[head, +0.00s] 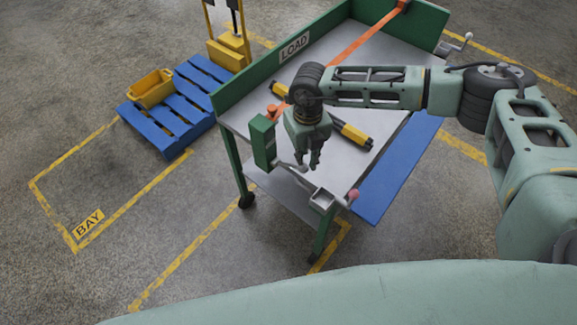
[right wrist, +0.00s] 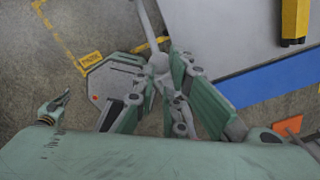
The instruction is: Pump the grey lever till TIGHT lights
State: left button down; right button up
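A grey lever (head: 284,166) reaches out from below a green box (head: 264,141) at the near left corner of the cart. My right gripper (head: 310,164) points down beside that box, its fingertips at the lever's outer end. In the right wrist view the lever (right wrist: 147,22) comes down from the top to a rounded grey end. My right fingertips (right wrist: 162,72) are close together around that end. My left gripper (right wrist: 50,109) seems to show small at the left of that view, away from the lever. No lit TIGHT lamp can be made out.
The cart (head: 236,91) has a green wall marked LOAD. An orange strap (head: 362,42) and a black-and-yellow bar (head: 353,134) lie on its top. A pink knob (head: 353,194) sticks out at its near corner. A blue pallet (head: 165,129) with a yellow bin (head: 151,88) is left.

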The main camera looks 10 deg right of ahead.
aim_at(308, 170)
jog(key=shift+f, duration=0.15)
jog(key=shift+f+b, duration=0.95)
jog(key=shift+f, duration=0.05)
jog(key=shift+s+d+f+b, duration=0.2)
jog(key=shift+f+b, duration=0.1)
jog(key=shift+f, duration=0.15)
jog(key=shift+s+d+f+b, duration=0.2)
jog(key=shift+f+b, duration=0.1)
jog(key=shift+f, duration=0.15)
jog(key=shift+s+d+f+b, duration=0.1)
jog(key=shift+s+f+b, duration=0.15)
jog(key=shift+f, duration=0.35)
jog(key=shift+s+d+f+b, duration=0.15)
jog(key=shift+f+b, duration=0.5)
jog(key=shift+f, duration=0.05)
jog(key=shift+s+d+f+b, duration=0.1)
jog(key=shift+s+f+b, duration=0.05)
jog(key=shift+f+b, duration=0.5)
